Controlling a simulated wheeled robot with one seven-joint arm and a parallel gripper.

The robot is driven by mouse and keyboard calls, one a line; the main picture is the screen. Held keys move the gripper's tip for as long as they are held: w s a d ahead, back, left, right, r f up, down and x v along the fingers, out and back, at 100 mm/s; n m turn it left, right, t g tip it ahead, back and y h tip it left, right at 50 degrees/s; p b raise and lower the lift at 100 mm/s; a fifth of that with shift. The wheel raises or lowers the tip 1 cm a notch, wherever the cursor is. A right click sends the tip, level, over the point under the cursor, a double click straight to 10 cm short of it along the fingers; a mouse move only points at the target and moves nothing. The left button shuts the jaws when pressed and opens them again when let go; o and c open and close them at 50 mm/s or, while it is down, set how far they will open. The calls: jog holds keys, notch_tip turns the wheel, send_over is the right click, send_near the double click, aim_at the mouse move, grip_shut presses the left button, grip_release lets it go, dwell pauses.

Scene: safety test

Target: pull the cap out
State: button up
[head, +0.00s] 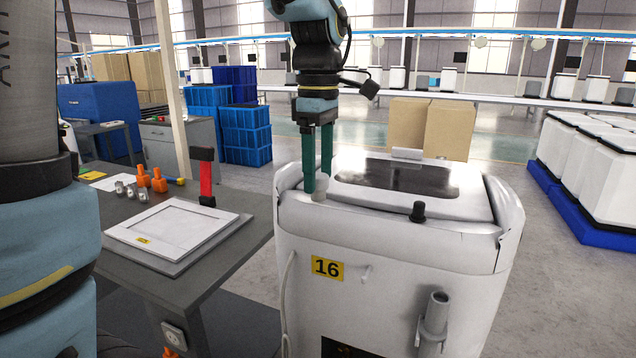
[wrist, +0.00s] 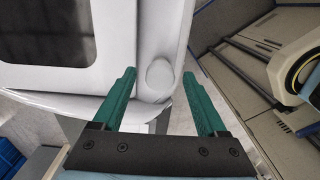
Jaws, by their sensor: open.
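A round whitish cap (wrist: 160,75) sits on the top corner of the white machine (wrist: 110,25). In the head view the cap (head: 319,196) shows at the left end of the machine's top, just below the fingertips. My gripper (head: 317,182) points down with its two green fingers apart. In the wrist view my gripper (wrist: 159,79) has one finger on each side of the cap, with gaps between. The fingers look empty; whether they reach down beside the cap is hard to tell.
A black knob (head: 418,211) stands on the machine's front top edge. A grey table (head: 180,285) at the left holds a white framed panel (head: 172,228), orange parts (head: 159,181) and a red upright piece (head: 206,182). Cardboard boxes (head: 449,130) stand behind the machine.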

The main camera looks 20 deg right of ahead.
aim_at(319, 174)
jog(key=shift+c, duration=0.2)
grip_shut()
dwell(0.6)
jog(key=shift+r, duration=0.1)
dwell(0.9)
jog(key=shift+r+p, duration=2.85)
jog(key=shift+r, duration=0.1)
